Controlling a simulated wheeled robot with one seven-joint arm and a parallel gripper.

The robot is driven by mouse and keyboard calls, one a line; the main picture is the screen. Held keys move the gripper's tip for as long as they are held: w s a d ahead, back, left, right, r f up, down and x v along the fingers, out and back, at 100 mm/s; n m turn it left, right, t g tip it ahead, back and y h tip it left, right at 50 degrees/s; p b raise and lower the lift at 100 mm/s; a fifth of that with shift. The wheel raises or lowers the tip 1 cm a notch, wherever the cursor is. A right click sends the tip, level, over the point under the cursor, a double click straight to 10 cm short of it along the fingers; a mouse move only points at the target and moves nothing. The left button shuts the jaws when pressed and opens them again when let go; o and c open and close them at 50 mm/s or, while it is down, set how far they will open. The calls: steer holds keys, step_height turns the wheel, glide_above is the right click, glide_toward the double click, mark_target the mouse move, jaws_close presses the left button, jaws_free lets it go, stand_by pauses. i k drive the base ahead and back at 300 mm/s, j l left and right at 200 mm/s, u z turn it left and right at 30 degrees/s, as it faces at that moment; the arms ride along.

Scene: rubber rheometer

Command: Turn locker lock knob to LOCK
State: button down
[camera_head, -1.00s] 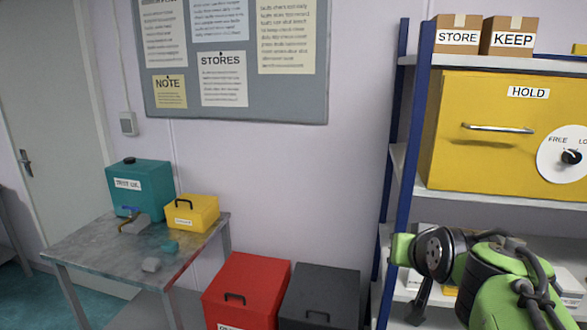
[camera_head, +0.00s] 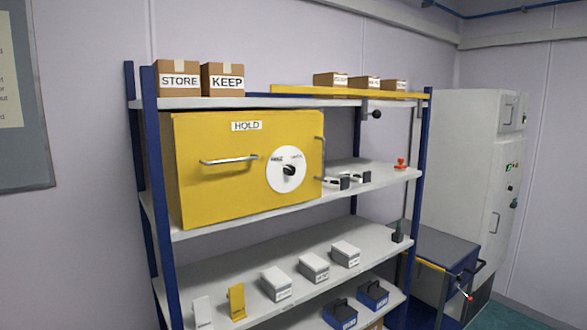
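The yellow locker (camera_head: 215,185) marked HOLD stands on the upper shelf of the rack, its front face closed. A grey bar handle (camera_head: 229,160) crosses its front. To the right of the handle is a round white dial plate (camera_head: 287,183) with a small black lock knob (camera_head: 289,170) at its middle. Small lettering sits at the upper left and upper right of the plate; it is too small to read surely. I cannot tell which mark the knob points to. My gripper is not in view.
The blue-post rack (camera_head: 150,200) holds STORE (camera_head: 179,78) and KEEP (camera_head: 223,79) boxes on top. Small grey boxes (camera_head: 276,284) and blue items (camera_head: 341,313) lie on the lower shelves. A grey cabinet (camera_head: 478,160) stands at the right. The space before the locker front looks clear.

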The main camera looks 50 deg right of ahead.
mark_target(289, 170)
steer(key=z, duration=1.35)
